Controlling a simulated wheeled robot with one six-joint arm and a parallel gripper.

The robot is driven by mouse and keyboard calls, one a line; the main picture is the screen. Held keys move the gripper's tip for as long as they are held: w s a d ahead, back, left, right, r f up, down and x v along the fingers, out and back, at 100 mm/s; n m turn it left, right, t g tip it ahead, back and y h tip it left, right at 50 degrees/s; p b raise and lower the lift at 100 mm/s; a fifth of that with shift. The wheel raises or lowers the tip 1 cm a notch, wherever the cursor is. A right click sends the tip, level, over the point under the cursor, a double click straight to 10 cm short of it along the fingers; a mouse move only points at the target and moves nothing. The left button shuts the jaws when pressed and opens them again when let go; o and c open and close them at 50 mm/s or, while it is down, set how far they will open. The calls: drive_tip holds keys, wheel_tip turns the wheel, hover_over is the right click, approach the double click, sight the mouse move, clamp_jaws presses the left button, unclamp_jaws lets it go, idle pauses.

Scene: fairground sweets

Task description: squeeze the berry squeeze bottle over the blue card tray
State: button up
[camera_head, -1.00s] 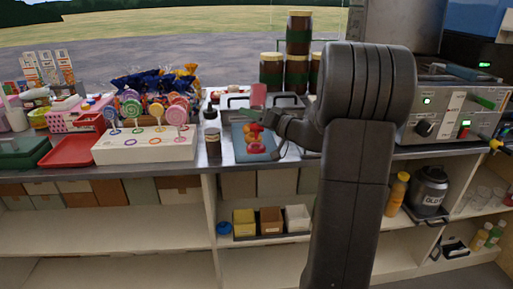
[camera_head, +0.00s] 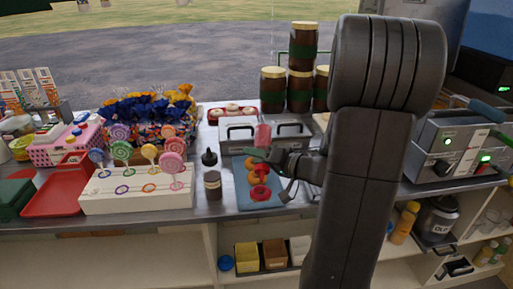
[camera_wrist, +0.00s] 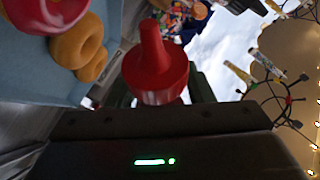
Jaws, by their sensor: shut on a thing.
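My gripper (camera_head: 264,155), with green finger pads, is shut on the berry squeeze bottle (camera_head: 263,134). The bottle is upside down: its pink body sticks up above the fingers and its red cap points down. In the wrist view the red cap and nozzle (camera_wrist: 155,68) show clearly; the body is hidden. The wrist view shows the tray (camera_wrist: 35,65) and doughnuts (camera_wrist: 78,42) beside the nozzle. Whether sauce is flowing cannot be told.
A dark-capped bottle (camera_head: 212,185) stands just left of the tray. A white lollipop stand (camera_head: 137,200) is further left. A metal fryer (camera_head: 290,130) and stacked jars (camera_head: 300,85) stand behind; a control box (camera_head: 450,145) is at right.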

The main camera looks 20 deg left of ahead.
drive_tip(key=shift+r+p, duration=0.25)
drive_tip(key=shift+p, duration=0.3)
drive_tip(key=shift+f+m+p, duration=0.1)
drive_tip(key=shift+m+p, duration=0.2)
drive_tip(key=shift+p, duration=0.3)
drive_tip(key=m+p, duration=0.1)
drive_tip(key=p, duration=0.2)
drive_tip(key=f+g+h+p, duration=0.1)
drive_tip(key=p, duration=0.3)
drive_tip(key=shift+w+a+m+h, duration=0.1)
drive_tip(key=shift+w+m+h, duration=0.2)
drive_tip(key=shift+m, duration=0.1)
drive_tip(key=f+p, duration=0.1)
drive_tip(key=p, duration=0.2)
drive_tip(key=shift+f+m+g+h, duration=0.1)
drive_tip(key=shift+m+g+h, duration=0.2)
drive_tip(key=shift+m, duration=0.1)
drive_tip(key=shift+p, duration=0.3)
